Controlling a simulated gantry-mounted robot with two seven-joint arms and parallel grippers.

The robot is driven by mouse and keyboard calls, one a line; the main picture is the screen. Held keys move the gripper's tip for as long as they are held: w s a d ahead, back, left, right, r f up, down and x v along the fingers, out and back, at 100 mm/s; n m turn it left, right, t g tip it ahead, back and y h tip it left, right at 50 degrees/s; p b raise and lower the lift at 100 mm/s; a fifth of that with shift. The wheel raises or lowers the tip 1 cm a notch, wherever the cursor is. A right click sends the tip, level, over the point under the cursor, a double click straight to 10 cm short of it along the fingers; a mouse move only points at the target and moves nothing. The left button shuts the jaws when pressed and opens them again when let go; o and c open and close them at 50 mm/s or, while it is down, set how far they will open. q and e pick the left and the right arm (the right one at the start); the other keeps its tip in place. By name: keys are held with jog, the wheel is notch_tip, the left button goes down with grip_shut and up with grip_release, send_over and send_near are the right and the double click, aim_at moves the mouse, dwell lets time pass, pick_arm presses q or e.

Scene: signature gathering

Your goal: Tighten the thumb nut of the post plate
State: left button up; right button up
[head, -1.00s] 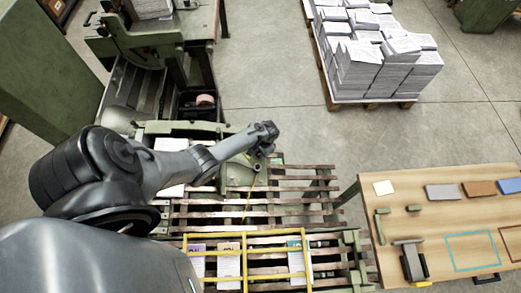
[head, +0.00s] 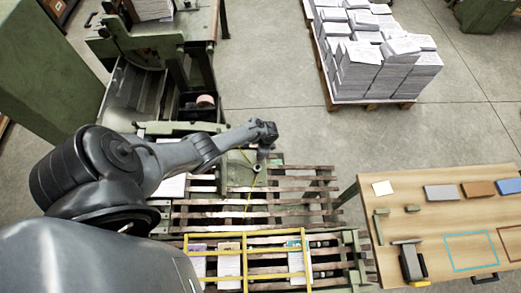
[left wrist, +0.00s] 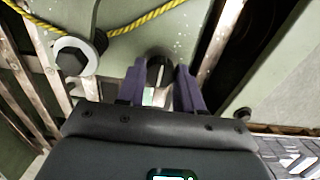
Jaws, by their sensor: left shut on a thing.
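My left gripper (head: 264,152) reaches down at the right end of a green machine casting that I take for the post plate (head: 238,178). In the left wrist view, its two purple fingers (left wrist: 160,92) are closed around a small rounded metal piece (left wrist: 158,70), which seems to be the thumb nut. The fingers hide much of it, and its contact with the pale green plate (left wrist: 128,48) is unclear. A hex bolt head (left wrist: 72,56) on a light washer sits left of the fingers. My right gripper is not in view.
A yellow-black cord (left wrist: 140,22) crosses the plate beside the bolt. Slatted rails (head: 300,190) and a yellow frame (head: 245,262) with printed sheets lie below. A wooden table (head: 440,215) stands right; a pallet of paper stacks (head: 375,60) stands on the floor behind.

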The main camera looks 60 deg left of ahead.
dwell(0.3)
pick_arm(q)
jog(key=o, duration=1)
jog(key=shift+o, duration=0.2)
notch_tip(320, 180, up, 11)
jog(key=w+p, duration=0.1)
jog(key=p, duration=0.3)
jog(key=shift+w+d+f+p, duration=0.2)
jog(key=shift+w+d+p, duration=0.15)
jog(key=shift+d+p, duration=0.05)
